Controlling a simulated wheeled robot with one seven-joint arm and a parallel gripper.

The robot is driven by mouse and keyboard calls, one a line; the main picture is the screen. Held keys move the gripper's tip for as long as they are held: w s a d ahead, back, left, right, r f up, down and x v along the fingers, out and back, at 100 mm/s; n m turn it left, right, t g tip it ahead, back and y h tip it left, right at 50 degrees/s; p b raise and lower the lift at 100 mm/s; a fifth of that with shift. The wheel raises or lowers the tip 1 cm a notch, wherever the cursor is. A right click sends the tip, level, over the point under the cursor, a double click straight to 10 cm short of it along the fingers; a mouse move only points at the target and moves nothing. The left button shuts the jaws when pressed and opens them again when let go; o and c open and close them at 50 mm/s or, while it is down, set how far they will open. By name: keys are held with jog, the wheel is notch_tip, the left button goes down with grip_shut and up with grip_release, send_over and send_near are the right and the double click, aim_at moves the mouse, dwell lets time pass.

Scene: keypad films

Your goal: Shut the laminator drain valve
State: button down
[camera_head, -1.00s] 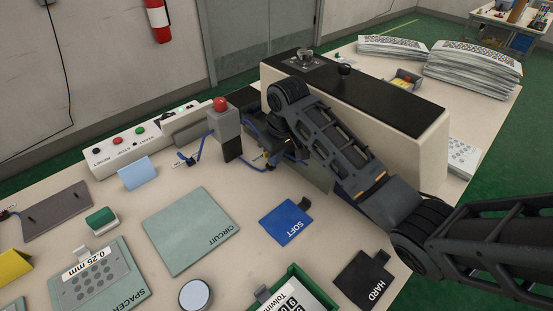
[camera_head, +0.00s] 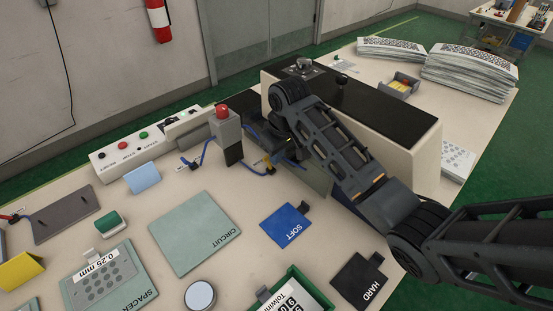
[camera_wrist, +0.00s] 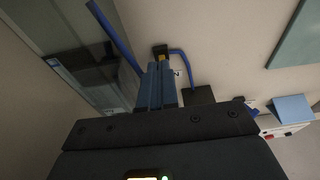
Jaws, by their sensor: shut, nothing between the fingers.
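The laminator (camera_head: 405,135) is the long cream box with a black top in the head view. A blue hose runs along its near left side, with a small dark valve and yellow handle (camera_head: 268,160) on it. In the wrist view the valve (camera_wrist: 161,51) shows just beyond my fingertips, its yellow part partly covered by them. My gripper (camera_wrist: 161,68) is shut and empty, its two blue-grey fingers together, pointing at the valve. I cannot tell whether they touch it, nor how far the handle is turned. My arm hides part of the laminator's near side.
A grey post with a red button (camera_head: 222,110) stands left of the valve. A control strip (camera_head: 128,146) lies behind on the left. The CIRCUIT plate (camera_head: 194,233), blue SOFT plate (camera_head: 285,226) and black HARD plate (camera_head: 359,281) lie flat in front.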

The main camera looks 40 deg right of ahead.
jog(key=shift+r+p, duration=0.35)
jog(key=shift+r, duration=2.3)
